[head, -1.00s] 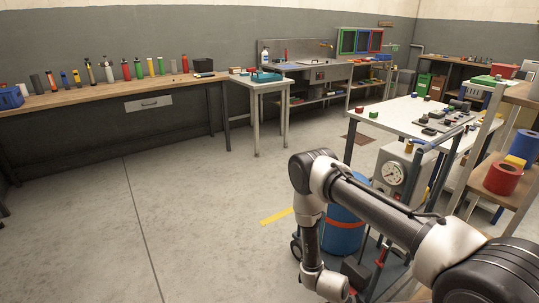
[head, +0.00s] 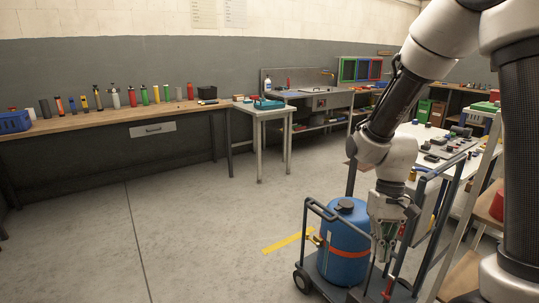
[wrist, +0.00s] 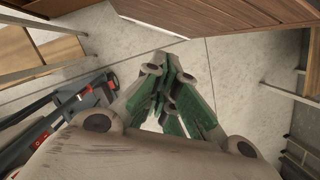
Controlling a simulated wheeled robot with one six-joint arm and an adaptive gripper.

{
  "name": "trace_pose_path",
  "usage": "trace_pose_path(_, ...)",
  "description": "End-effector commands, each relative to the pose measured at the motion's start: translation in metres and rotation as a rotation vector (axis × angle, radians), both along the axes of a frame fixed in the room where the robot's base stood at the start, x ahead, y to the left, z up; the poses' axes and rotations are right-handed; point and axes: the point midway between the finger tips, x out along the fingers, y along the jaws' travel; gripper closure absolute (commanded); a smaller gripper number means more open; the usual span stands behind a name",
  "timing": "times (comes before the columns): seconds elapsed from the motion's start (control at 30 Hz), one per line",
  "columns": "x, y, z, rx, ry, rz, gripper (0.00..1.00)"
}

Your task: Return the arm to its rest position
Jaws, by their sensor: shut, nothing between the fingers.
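My gripper (head: 384,252) hangs pointing down at the right of the head view, in front of a wheeled cart and beside the blue tank on it. In the wrist view my gripper (wrist: 172,85) has its green-padded fingers together with nothing between them. My arm is folded, with its upper links rising out of the top of the head view and the wrist hanging below.
The blue tank (head: 343,245) with an orange band stands on the cart (head: 305,268). A white table (head: 465,165) with small parts is behind my arm. Shelving (head: 465,275) stands close at right. Open floor (head: 210,240) lies left.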

Motion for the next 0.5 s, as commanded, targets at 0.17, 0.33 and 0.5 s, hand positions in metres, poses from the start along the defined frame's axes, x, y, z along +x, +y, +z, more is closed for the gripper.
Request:
trace_pose_path(0.17,-0.033,-0.038,0.073,-0.016,-0.112,0.087,1.0)
trace_pose_path(0.33,-0.062,-0.068,0.123,-0.051,-0.272,0.084,1.0)
trace_pose_path(0.5,-0.081,-0.085,0.162,-0.066,-0.472,0.036,1.0)
